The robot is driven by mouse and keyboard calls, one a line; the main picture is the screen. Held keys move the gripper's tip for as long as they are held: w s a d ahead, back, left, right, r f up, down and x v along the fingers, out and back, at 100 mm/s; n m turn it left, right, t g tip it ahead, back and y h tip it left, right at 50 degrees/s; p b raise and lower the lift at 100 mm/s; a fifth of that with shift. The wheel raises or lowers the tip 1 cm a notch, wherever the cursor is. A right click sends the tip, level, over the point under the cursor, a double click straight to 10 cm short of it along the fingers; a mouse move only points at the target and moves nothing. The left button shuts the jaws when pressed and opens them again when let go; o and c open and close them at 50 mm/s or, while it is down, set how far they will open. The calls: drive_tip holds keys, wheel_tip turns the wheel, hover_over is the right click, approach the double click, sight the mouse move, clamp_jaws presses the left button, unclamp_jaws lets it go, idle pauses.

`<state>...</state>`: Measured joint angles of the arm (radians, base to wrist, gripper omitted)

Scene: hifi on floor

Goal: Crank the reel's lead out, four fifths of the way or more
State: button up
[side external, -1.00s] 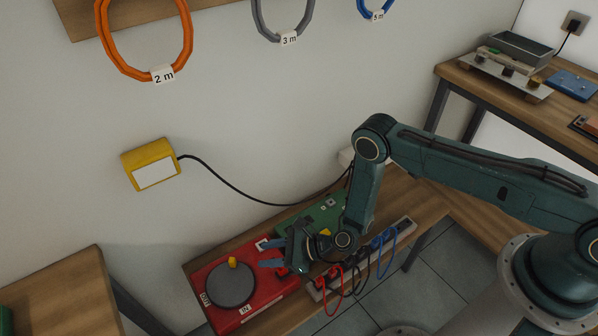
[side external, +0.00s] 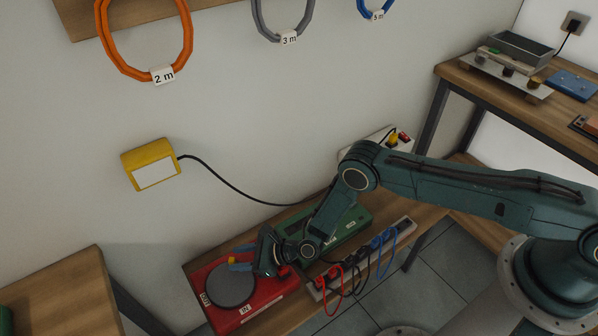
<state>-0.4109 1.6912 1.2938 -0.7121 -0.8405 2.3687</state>
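The reel is a red box (side external: 262,292) with a round grey disc (side external: 230,287) on top, lying on a low wooden bench by the wall. A yellow crank knob (side external: 232,260) stands at the disc's far edge. White labels on the box read OUT at the left and IN at the front. My gripper (side external: 238,257) is at the knob, coming from the right, with one blue finger on the far side and one on the near side. The fingers look apart; contact with the knob cannot be made out. My gripper hides the box's back right part.
A green device (side external: 346,228) and a power strip (side external: 400,232) with red, black and blue leads lie right of the reel. A yellow wall box (side external: 150,165) has a black cable hanging behind my arm. Orange, grey and blue coils hang above.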

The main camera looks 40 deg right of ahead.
sight(233, 259)
drive_tip(key=shift+x, duration=2.35)
clamp_jaws()
